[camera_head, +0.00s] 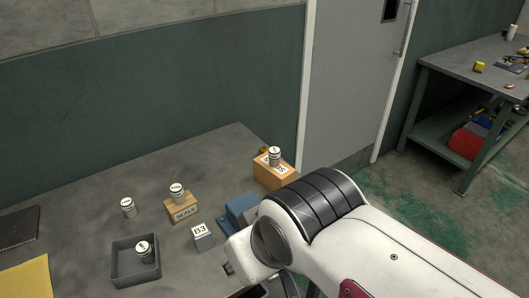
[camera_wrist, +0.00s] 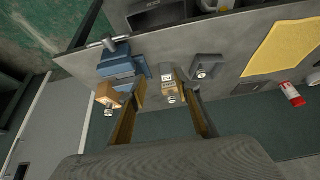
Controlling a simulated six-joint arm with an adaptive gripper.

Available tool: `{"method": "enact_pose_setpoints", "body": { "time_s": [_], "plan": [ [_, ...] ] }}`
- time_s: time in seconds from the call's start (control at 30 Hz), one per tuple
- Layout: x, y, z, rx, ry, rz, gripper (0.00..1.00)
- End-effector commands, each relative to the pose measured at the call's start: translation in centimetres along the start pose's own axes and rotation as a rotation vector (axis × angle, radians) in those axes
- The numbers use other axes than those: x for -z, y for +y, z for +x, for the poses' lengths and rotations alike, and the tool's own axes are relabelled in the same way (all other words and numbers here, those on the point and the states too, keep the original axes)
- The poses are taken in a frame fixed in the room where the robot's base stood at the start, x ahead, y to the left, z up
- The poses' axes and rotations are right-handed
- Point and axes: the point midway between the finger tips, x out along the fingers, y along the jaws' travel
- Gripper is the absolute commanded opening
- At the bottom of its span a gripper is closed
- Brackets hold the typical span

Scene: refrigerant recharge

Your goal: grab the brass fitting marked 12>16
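Several small silvery cylinders with white labels show in the head view. One stands in a grey tray (camera_head: 119,272), one on bare table (camera_head: 128,208), one on a wooden block marked SEALS (camera_head: 182,211), one on a wooden block (camera_head: 268,174) at the back right. A small brass-coloured piece (camera_head: 264,150) peeks out behind that last block. I cannot read 12>16 on any of them. My gripper (camera_wrist: 160,88) is open in the wrist view, with its fingers wide apart. A wooden block with a cylinder (camera_wrist: 171,99) shows between them, farther off. I see nothing held.
A grey block marked B3 (camera_head: 202,239) and a blue vise-like device (camera_head: 238,208) stand near my arm. A yellow sheet (camera_head: 27,278) and a dark pad (camera_head: 18,228) lie at left. A side bench (camera_head: 445,65) stands at right. The table's back left is clear.

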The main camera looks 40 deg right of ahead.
Motion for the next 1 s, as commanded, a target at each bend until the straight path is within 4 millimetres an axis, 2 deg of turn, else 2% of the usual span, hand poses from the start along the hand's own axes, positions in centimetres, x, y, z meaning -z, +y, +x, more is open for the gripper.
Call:
{"method": "enact_pose_setpoints", "body": {
  "time_s": [0.27,0.57,1.0],
  "plan": [
    [-0.5,1.7,1.7,-0.033,-0.078,0.068,0.32],
    [-0.5,4.7,4.3,-0.079,-0.204,0.155,0.32],
    [1.7,11.7,8.2,-0.184,-0.293,0.174,0.32]
  ]
}}
